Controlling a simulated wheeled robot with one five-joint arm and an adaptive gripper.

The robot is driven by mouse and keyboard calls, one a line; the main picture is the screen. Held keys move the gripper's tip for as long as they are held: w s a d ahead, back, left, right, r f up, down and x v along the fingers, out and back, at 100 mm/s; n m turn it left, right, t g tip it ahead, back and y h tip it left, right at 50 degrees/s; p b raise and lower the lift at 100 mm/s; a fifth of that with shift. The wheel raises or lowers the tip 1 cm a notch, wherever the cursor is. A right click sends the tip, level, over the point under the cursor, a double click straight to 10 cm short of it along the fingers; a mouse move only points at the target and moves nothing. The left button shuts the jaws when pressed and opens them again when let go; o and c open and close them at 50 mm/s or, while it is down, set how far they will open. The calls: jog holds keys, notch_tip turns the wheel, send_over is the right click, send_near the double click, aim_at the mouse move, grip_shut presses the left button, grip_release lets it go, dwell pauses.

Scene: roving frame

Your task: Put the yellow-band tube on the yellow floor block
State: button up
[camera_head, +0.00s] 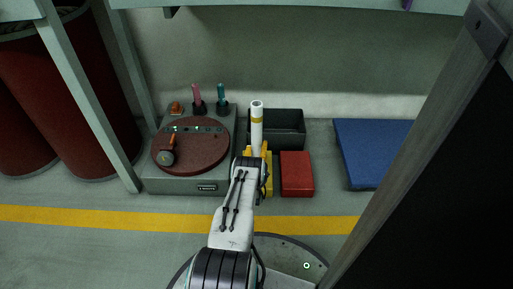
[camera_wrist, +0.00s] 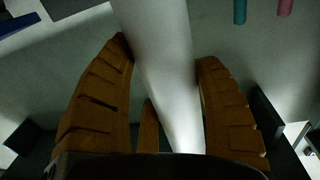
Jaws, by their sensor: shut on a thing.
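The white tube with a yellow band (camera_head: 257,126) stands upright in my gripper (camera_head: 257,150), its upper part clear above the fingers. In the wrist view the pale tube (camera_wrist: 162,55) passes between the orange-brown fingers of my gripper (camera_wrist: 163,75), which are shut on it. Its band is out of the wrist view. A yellow block (camera_head: 268,185) shows as a narrow strip on the floor, mostly hidden behind my arm and gripper. The tube's lower end is hidden in the head view, so I cannot tell whether it touches the block.
A red block (camera_head: 296,174) lies right of the yellow one. A dark open bin (camera_head: 290,126) stands behind. A grey unit with a round red-brown top (camera_head: 190,157) is at left, holding pink and teal tubes. A blue mat (camera_head: 365,150) lies right; a post (camera_head: 410,130) slants nearby.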

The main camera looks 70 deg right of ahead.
jog(key=shift+d+f, duration=0.1)
jog(key=shift+f, duration=0.15)
jog(key=o, duration=1.3)
jog(key=shift+f, duration=0.15)
jog(key=shift+c, duration=0.2)
